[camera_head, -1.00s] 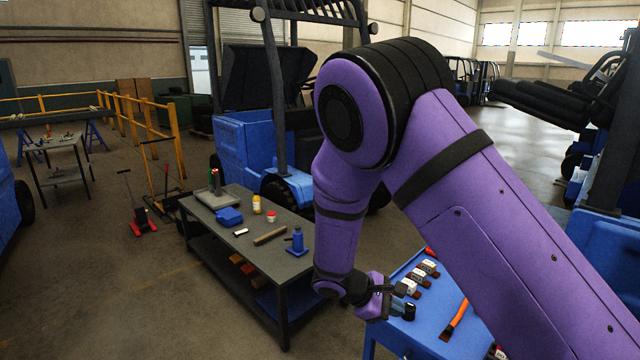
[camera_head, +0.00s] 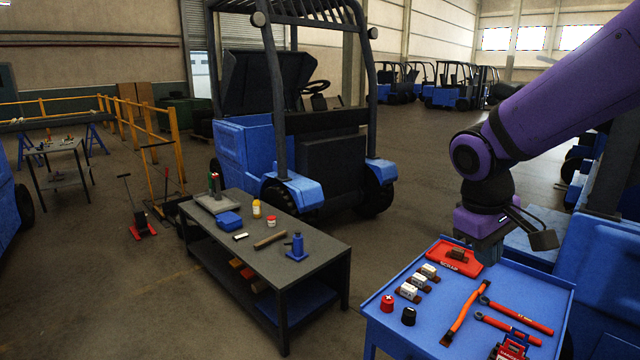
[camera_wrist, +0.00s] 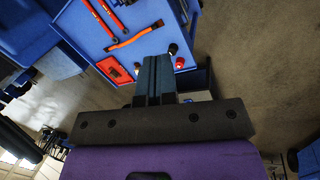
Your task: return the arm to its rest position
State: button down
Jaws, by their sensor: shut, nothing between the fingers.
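My purple arm reaches in from the upper right in the head view, bent at a dark joint. My gripper (camera_head: 489,252) hangs below that joint, pointing down, beside the back edge of the blue cart top (camera_head: 390,325), near the red tray. In the wrist view my gripper (camera_wrist: 155,62) shows two grey fingers side by side, shut with nothing between them. Part of the fingers is hard to make out against the blue in the head view.
The red tray (camera_head: 455,262) holds a dark block. Several white-labelled blocks (camera_head: 414,286), a red knob (camera_head: 387,303), a black knob (camera_head: 409,316) and orange-handled tools (camera_head: 466,315) lie on the cart. A dark workbench (camera_head: 215,235) stands left; a blue forklift (camera_head: 245,150) is behind.

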jog(key=s+d+r+m+t+y, duration=0.1)
jog(key=s+r+m+t, duration=0.1)
jog(key=s+r, duration=0.2)
jog(key=s+d+r+m+t+y, duration=0.2)
jog(key=s+r, duration=0.3)
jog(key=s, duration=0.6)
jog(key=shift+s+m+t, duration=0.25)
jog(key=shift+m+t, duration=0.05)
jog(key=shift+m, duration=0.1)
